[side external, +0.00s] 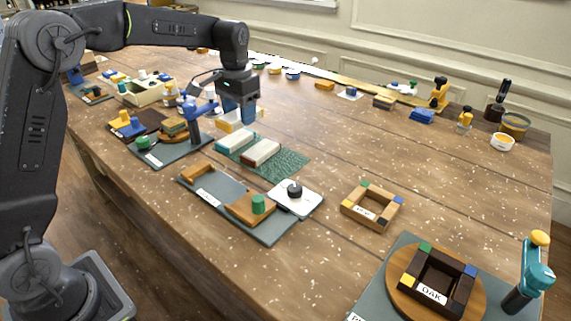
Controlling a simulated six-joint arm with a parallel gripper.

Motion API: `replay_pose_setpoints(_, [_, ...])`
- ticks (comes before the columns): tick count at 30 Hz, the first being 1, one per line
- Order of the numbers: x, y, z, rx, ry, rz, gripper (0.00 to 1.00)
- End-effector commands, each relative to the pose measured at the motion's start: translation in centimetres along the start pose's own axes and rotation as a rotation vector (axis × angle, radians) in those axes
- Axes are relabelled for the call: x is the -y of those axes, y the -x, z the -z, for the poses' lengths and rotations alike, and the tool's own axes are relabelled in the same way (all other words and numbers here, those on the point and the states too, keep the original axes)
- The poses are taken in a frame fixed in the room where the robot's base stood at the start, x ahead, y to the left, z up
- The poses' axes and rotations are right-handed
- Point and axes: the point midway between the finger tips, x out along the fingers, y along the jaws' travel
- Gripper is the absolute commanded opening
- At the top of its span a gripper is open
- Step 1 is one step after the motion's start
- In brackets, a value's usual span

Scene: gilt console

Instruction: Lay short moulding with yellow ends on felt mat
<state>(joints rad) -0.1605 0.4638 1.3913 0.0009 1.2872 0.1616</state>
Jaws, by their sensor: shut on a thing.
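My gripper (238,116) points down beyond the far end of the green felt mat (288,166). It is shut on the short moulding with yellow ends (224,125), a pale piece with yellow showing at its ends. My fingers hide its middle. I cannot tell whether it touches the mat or the table. Two other pale mouldings lie side by side on the mat: one with teal ends (236,140) and one with brown ends (261,152). The near right part of the mat is bare.
A blue clamp-like tool (198,112) stands close left of my gripper on a grey board (172,158). A small wooden frame (372,207) is at right.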

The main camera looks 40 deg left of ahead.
Motion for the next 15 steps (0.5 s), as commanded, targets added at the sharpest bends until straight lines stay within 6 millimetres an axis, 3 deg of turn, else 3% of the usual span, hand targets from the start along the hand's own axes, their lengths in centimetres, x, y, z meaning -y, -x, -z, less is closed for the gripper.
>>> replay_pose_setpoints(15, [-9.2, -6.0, 3.9, 0.001, -0.001, 0.000, 0.24])
